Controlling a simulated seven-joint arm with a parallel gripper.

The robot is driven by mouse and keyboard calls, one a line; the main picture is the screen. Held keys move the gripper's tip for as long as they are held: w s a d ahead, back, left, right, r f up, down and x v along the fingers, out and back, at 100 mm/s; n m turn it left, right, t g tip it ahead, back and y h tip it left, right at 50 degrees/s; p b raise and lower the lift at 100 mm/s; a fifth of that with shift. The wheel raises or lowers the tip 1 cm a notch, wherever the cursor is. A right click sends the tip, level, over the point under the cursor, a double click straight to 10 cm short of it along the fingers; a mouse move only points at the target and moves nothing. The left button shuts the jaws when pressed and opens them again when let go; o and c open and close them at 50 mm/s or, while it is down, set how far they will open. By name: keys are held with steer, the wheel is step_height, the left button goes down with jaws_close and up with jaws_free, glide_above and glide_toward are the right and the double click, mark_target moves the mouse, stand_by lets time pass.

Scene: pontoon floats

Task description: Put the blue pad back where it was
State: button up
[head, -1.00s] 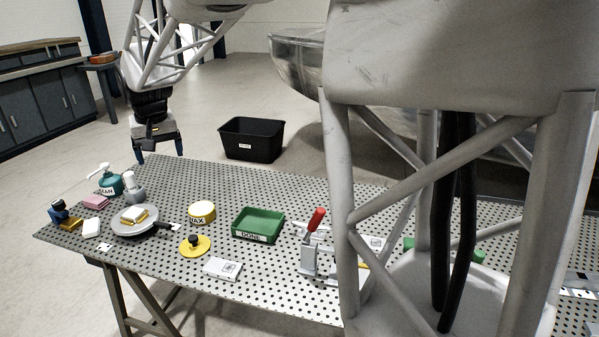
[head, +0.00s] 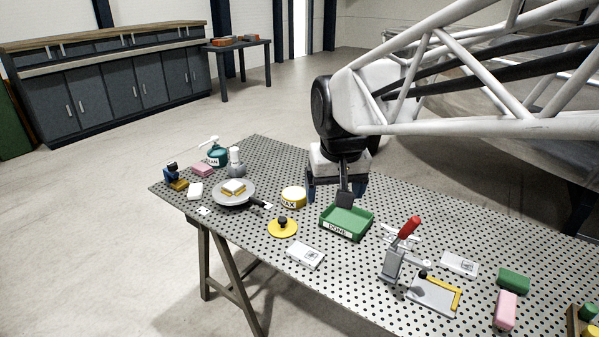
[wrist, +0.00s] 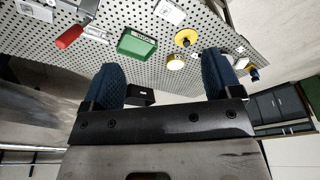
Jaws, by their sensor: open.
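I cannot make out a separate blue pad for certain. A small dark-blue and yellow item (head: 174,178) sits at the table's far left corner, too small to identify. My gripper (head: 335,192) is open and empty, above the table behind the green tray marked DONE (head: 346,222). Its two blue-faced fingers (wrist: 160,75) stand apart in the wrist view with nothing between them.
On the perforated table are a WAX tub (head: 293,197), a yellow disc with black knob (head: 283,228), a red-handled clamp (head: 394,262), a green block (head: 514,280) and a pink block (head: 506,308). A teal tub (head: 216,156) and bottle (head: 236,162) stand at the back left.

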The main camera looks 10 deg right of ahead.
steer(key=s+d+f, duration=0.1)
steer(key=s+f, duration=0.2)
steer(key=s, duration=0.4)
steer(key=s+d+f, duration=0.2)
steer(key=s+f, duration=0.1)
steer(key=s, duration=0.5)
